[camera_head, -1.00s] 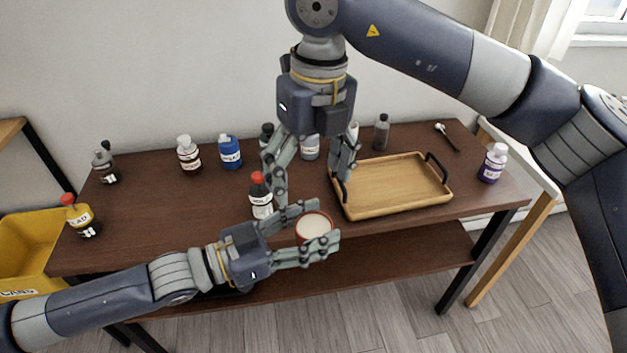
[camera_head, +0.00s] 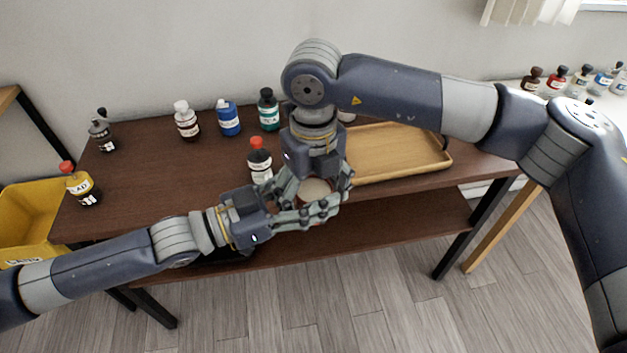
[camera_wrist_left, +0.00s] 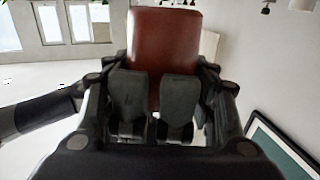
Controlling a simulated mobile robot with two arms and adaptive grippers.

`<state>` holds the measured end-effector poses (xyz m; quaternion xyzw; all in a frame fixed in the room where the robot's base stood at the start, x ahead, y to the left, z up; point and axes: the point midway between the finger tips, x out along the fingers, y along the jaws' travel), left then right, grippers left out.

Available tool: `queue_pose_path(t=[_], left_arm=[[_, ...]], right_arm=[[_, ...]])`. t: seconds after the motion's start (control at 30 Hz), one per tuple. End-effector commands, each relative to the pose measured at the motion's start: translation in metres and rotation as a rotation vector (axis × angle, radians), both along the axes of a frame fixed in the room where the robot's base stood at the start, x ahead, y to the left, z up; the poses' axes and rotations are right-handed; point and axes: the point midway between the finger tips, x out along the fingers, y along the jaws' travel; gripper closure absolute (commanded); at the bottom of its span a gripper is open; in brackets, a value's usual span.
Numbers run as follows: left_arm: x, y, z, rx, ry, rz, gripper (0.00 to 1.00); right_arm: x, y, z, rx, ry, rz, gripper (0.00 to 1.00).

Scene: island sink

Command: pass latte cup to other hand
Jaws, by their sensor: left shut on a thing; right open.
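The latte cup (camera_head: 315,188) shows its pale round top between my two grippers in the head view, at the table's front edge. In the left wrist view the cup (camera_wrist_left: 165,45) is a reddish-brown body just beyond the fingers. My left gripper (camera_head: 318,208) is shut on the cup from the left. My right gripper (camera_head: 318,185) comes down from above, open, with its fingers around the cup area. The fingers of both grippers overlap in the picture and hide most of the cup's sides. I cannot tell whether the right fingers touch it.
A wooden tray (camera_head: 405,172) lies just right of the grippers. A red-capped bottle (camera_head: 260,162) stands close behind my left gripper. Blue (camera_head: 228,120) and green (camera_head: 268,112) bottles stand at the back. A yellow bin (camera_head: 28,215) is at the left.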

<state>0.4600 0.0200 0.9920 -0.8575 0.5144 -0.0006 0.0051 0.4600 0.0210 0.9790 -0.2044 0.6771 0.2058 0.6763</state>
Motion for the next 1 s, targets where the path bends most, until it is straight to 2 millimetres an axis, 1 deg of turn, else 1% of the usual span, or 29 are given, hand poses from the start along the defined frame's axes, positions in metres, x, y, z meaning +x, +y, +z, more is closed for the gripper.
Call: queue_pose_path(t=[0.1, 0.3, 0.33, 0.37, 0.4, 0.57, 0.6, 0.73, 0.77, 0.8, 0.83, 1.0], left_arm=[[0.0000, -0.0001, 0.0011, -0.001, -0.002, -0.001, 0.78], [0.0000, -0.0001, 0.0010, -0.001, -0.002, -0.001, 0.78], [0.0000, -0.0001, 0.0010, -0.001, -0.002, -0.001, 0.78], [0.0000, -0.0001, 0.0010, -0.001, -0.002, -0.001, 0.78], [0.0000, -0.0001, 0.0010, -0.001, -0.002, -0.001, 0.78], [0.0000, -0.0001, 0.0011, -0.001, -0.002, -0.001, 0.78], [0.0000, -0.0001, 0.0011, -0.001, -0.002, -0.001, 0.78], [0.0000, -0.0002, 0.0012, -0.002, -0.002, -0.001, 0.78], [0.0000, -0.0002, 0.0013, -0.002, -0.002, -0.001, 0.41], [0.0000, -0.0002, 0.0013, -0.002, -0.002, -0.001, 0.32], [0.0000, -0.0002, 0.0012, -0.001, -0.002, -0.001, 0.25], [0.0000, -0.0001, 0.0007, -0.001, 0.000, 0.000, 0.24]], right_arm=[[0.0000, -0.0001, -0.0030, 0.000, 0.000, 0.000, 0.22], [0.0001, -0.0002, -0.0030, 0.000, 0.000, 0.000, 0.22], [0.0001, -0.0002, -0.0030, 0.000, 0.000, 0.000, 0.27], [0.0001, -0.0002, -0.0030, 0.000, 0.000, 0.000, 0.33], [0.0000, -0.0002, -0.0029, 0.000, 0.000, 0.000, 0.43], [0.0001, -0.0002, -0.0028, 0.000, 0.000, 0.000, 0.79], [0.0001, -0.0001, -0.0028, 0.000, 0.000, 0.000, 0.80], [0.0000, 0.0000, -0.0027, 0.000, 0.000, 0.000, 0.81], [0.0000, 0.0001, -0.0022, 0.001, 0.000, 0.000, 0.81], [0.0000, 0.0001, -0.0022, 0.001, 0.000, 0.000, 0.81], [0.0000, 0.0001, -0.0022, 0.001, 0.000, 0.000, 0.81], [0.0001, 0.0001, -0.0022, 0.001, -0.001, 0.000, 0.81]])
